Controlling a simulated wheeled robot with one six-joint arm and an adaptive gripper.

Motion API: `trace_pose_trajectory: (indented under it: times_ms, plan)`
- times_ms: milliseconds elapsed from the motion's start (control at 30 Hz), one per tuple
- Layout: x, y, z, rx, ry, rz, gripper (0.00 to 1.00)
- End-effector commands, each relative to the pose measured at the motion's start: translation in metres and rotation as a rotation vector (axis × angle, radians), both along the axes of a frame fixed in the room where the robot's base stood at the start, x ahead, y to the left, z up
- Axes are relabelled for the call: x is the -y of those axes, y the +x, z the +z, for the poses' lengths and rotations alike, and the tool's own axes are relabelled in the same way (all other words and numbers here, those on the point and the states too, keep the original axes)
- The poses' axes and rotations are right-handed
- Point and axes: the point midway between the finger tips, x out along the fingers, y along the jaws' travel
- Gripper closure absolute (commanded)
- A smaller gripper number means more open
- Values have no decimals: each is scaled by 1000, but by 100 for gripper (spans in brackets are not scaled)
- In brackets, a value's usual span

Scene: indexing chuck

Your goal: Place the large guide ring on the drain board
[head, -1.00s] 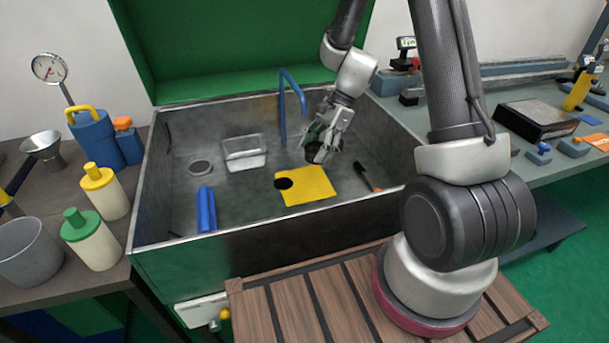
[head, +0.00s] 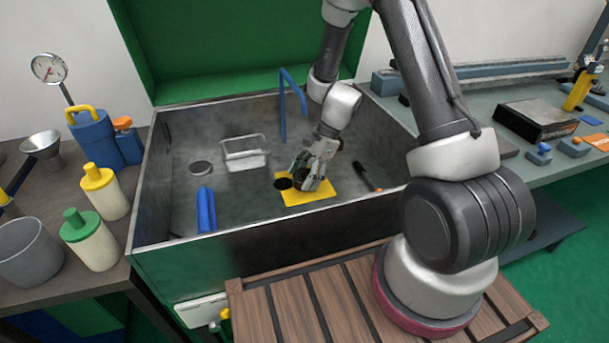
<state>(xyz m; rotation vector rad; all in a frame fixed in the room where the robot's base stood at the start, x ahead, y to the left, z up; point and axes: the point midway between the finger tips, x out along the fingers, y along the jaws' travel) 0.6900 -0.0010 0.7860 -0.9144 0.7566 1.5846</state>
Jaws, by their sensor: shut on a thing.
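A flat yellow board (head: 318,196), apparently the drain board, lies on the floor of the grey metal sink. My gripper (head: 303,184) is low over this board and shut on a dark ring-like thing, apparently the large guide ring (head: 299,183). My fingers hide most of it. I cannot tell whether it touches the board. A separate black round piece (head: 282,184) lies at the board's left edge, close beside my fingers.
The sink walls (head: 270,222) surround the work area. A blue tap (head: 283,105) stands behind my gripper. A clear tray (head: 245,153), a blue block (head: 206,209) and a black tool with an orange tip (head: 367,176) lie in the sink. Its left floor has free room.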

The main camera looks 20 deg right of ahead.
Motion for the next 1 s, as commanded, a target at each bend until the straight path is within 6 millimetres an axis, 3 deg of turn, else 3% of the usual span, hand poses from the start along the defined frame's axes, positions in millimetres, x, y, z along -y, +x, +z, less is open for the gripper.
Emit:
trace_pose_trajectory:
  times_ms: [333,367,467,833,1000]
  plan:
    - [-1,1,-2,2,2,1,93]
    - [-1,1,-2,2,1,1,31]
    - [0,1,-2,2,1,1,15]
    - [0,1,1,3,1,1,15]
    - [10,4,20,6,2,1,15]
